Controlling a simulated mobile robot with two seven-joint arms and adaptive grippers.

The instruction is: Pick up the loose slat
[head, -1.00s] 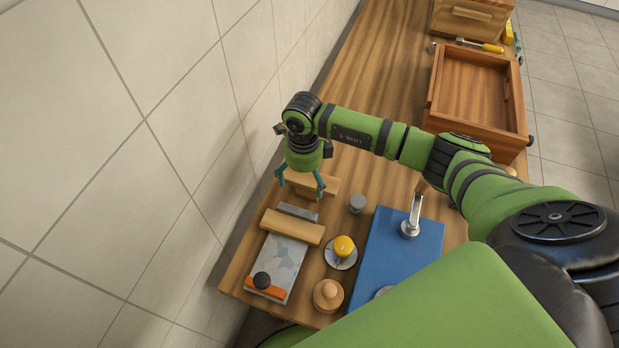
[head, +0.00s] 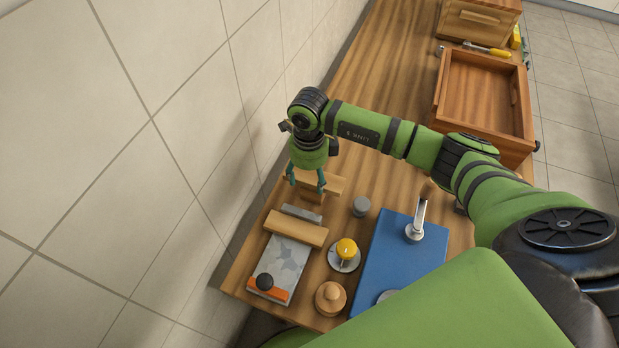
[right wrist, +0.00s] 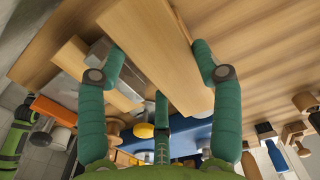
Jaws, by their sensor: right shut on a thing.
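The loose slat (head: 333,184) is a light wooden board near the wall side of the bench in the head view. It fills the upper middle of the right wrist view (right wrist: 150,50). I cannot tell whether the slat is clear of the bench top. My left gripper is not in view.
Close by lie a grey metal bar (head: 302,213), a wooden bar (head: 296,229) and a grey plate with an orange end (head: 284,258). A grey knob (head: 361,206), yellow knob (head: 346,248), wooden knob (head: 330,298) and blue board (head: 390,258) stand right. An open drawer box (head: 485,90) is farther back.

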